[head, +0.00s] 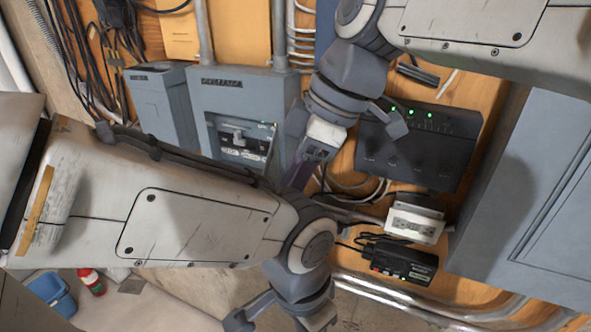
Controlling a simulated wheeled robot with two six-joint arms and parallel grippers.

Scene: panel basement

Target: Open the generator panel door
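A grey wall box (245,91), probably the generator panel, has a dark label at its top that is too small to read surely. A recessed opening in its front shows a breaker switch (238,137) and small labels. I cannot tell a separate door leaf or its position. My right gripper (300,174) points down at the box's lower right side; its fingers are dark and partly hidden, and contact is unclear. My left arm crosses in front of the box's lower part and hides it. My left wrist is at the bottom edge, with its fingertips out of frame.
A narrower grey box (163,100) adjoins on the left. A black device with green lights (425,145), a white outlet box (414,219) and a black adapter (398,260) are on the right. A large grey cabinet (535,190) stands far right. Cables hang upper left.

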